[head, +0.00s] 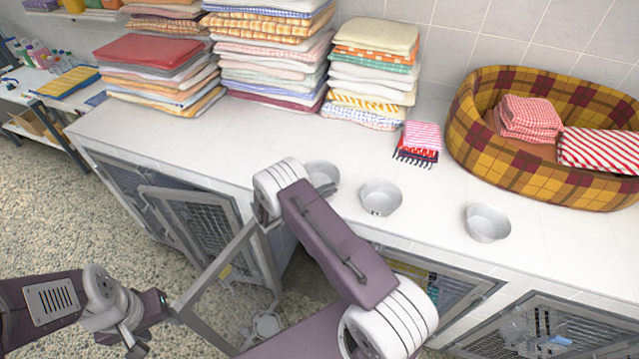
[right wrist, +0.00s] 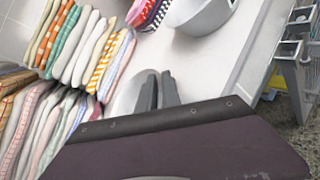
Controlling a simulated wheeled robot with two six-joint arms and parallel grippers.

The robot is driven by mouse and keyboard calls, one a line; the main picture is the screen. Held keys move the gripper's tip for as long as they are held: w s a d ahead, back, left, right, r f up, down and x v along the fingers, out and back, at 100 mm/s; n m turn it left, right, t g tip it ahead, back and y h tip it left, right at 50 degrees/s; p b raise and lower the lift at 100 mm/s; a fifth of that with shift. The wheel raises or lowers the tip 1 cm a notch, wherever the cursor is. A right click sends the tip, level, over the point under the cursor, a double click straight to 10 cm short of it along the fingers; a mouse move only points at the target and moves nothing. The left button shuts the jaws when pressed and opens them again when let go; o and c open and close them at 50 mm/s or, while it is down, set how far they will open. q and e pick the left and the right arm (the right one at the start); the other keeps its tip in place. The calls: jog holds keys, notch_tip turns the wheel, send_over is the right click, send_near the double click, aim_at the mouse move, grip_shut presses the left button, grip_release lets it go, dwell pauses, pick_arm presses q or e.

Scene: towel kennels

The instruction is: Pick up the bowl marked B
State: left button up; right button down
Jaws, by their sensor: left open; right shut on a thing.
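Three metal bowls stand in a row on the white counter: a left one (head: 323,174) partly hidden by my right arm, a middle one (head: 380,198) and a right one (head: 487,223). Any letters on them are too small to read. My right gripper is hidden behind its arm in the head view. In the right wrist view my right gripper (right wrist: 158,90) is shut on the rim of the left bowl (right wrist: 125,94). The middle bowl (right wrist: 197,14) shows beyond it. My left gripper (head: 147,325) is open and empty, low at the left over the floor, away from the bowls.
Stacks of folded towels (head: 270,60) line the back of the counter (head: 240,135). A plaid pet bed (head: 560,185) with towels stands at the right. A small towel pile (head: 420,140) lies behind the bowls. Kennel doors (head: 205,215) stand open below the counter's front edge.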

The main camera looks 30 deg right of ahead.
jog(key=shift+r, duration=0.1)
jog(key=r, duration=0.1)
jog(key=r+b, duration=0.2)
jog(key=r, duration=0.1)
jog(key=shift+s+a+r, duration=0.1)
jog(key=shift+s+a, duration=0.05)
jog(key=shift+s, duration=0.2)
jog(key=s+a+r+b, duration=0.2)
jog(key=s+r, duration=0.4)
jog(key=s, duration=0.4)
jog(key=shift+s+a+r+b, duration=0.25)
jog(key=shift+a+r+b, duration=0.1)
jog(key=shift+a, duration=0.25)
